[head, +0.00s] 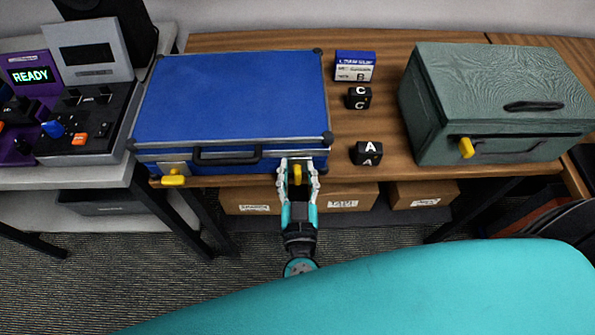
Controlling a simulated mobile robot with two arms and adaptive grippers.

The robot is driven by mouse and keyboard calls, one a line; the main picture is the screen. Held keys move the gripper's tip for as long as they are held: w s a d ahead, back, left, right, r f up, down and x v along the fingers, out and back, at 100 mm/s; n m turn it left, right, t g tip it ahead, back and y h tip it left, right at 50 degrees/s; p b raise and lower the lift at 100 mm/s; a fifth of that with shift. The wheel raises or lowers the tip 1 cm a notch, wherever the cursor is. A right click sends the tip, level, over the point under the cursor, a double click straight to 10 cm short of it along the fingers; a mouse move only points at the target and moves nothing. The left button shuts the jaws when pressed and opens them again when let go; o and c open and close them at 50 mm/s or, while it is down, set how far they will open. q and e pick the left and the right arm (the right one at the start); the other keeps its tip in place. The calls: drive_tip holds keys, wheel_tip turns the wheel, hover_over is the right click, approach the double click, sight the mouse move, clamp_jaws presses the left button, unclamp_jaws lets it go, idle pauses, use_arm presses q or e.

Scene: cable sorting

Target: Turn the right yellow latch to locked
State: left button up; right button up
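A closed blue case (230,100) with grey edges and a black front handle lies on the wooden table. Its right yellow latch (297,173) is on the front face near the right corner and stands upright. Its left yellow latch (173,181) lies sideways near the left corner. My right gripper (298,168) reaches the case front from below, with its fingers spread on either side of the right latch. A gap seems to show between latch and fingers; contact is hard to tell. My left gripper is not in view.
A green case (430,110) with a yellow latch (466,148) stands at the right. Black blocks (367,153) and a blue-and-white box (355,66) sit between the cases. Electronic equipment (85,125) is at the left. Cardboard boxes (349,197) are below the tabletop.

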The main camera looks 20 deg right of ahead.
clamp_jaws()
idle(0.3)
drive_tip(key=shift+s+m+p, duration=0.1)
drive_tip(key=shift+m+p, duration=0.55)
drive_tip(key=shift+m, duration=0.25)
drive_tip(key=shift+d+m+p, duration=0.15)
drive_tip(key=shift+m+p, duration=0.25)
drive_tip(key=shift+m, duration=0.4)
drive_tip(key=m, duration=0.2)
drive_tip(key=m+p, duration=0.1)
drive_tip(key=shift+d+f+m, duration=0.15)
drive_tip(key=shift+d+m, duration=0.05)
drive_tip(key=shift+m, duration=0.2)
drive_tip(key=m, duration=0.4)
drive_tip(key=shift+s+d+f, duration=0.1)
drive_tip(key=shift+d+f, duration=0.05)
drive_tip(key=shift+f, duration=0.1)
drive_tip(key=m, duration=0.2)
drive_tip(key=m+b, duration=0.1)
drive_tip(key=shift+d+f+m, duration=0.1)
drive_tip(key=shift+f+m, duration=0.15)
drive_tip(key=shift+m, duration=0.15)
drive_tip(key=shift+f+m+b, duration=0.1)
drive_tip(key=shift+m+b, duration=0.4)
drive_tip(key=shift+m, duration=1)
